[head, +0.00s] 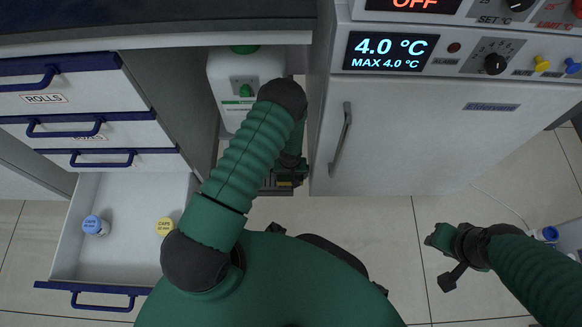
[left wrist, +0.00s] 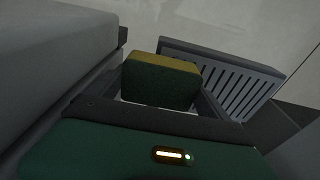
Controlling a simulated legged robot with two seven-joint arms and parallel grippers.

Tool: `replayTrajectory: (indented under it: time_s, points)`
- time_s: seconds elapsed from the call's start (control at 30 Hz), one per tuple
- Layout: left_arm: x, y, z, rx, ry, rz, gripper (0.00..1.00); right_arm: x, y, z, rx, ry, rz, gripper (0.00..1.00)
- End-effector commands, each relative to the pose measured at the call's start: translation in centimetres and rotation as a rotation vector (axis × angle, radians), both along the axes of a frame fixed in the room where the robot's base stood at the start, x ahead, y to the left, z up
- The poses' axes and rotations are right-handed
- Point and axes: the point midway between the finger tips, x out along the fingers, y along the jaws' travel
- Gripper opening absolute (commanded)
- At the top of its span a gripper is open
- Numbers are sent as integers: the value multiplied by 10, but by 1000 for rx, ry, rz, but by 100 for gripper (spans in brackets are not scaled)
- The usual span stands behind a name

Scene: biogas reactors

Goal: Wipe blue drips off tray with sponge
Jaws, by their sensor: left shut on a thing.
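My left gripper (left wrist: 162,103) is shut on a sponge (left wrist: 160,84) with a yellow layer and a dark green layer. Just beyond the sponge in the left wrist view is a grey slotted tray (left wrist: 246,84); I cannot tell whether they touch. In the head view my left gripper (head: 287,178) is low beside the fridge, mostly hidden behind my arm, with a bit of the tray (head: 272,191) under it. No blue drips show in either view. My right gripper (head: 446,262) is over the floor at the right, away from the tray; its jaws are unclear.
A white fridge (head: 440,140) with a display stands right of the tray. A white canister (head: 228,108) is behind it under the counter. At the left an open drawer (head: 120,262) holds a blue-capped jar (head: 95,225) and a yellow-capped jar (head: 166,227). Floor between is clear.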

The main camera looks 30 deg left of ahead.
Motion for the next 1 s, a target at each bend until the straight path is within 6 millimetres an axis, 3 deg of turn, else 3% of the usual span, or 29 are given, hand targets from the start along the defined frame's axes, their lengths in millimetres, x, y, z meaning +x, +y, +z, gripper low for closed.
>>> replayTrajectory:
  time_s: [0.43, 1.0]
  points:
    - [6, 0, 44, 1, -1, -4, 52, 0, 0, 36, 0, 0, 0, 34]
    - [7, 0, 46, 1, -1, -4, 52, 0, 0, 37, 0, 0, 0, 34]
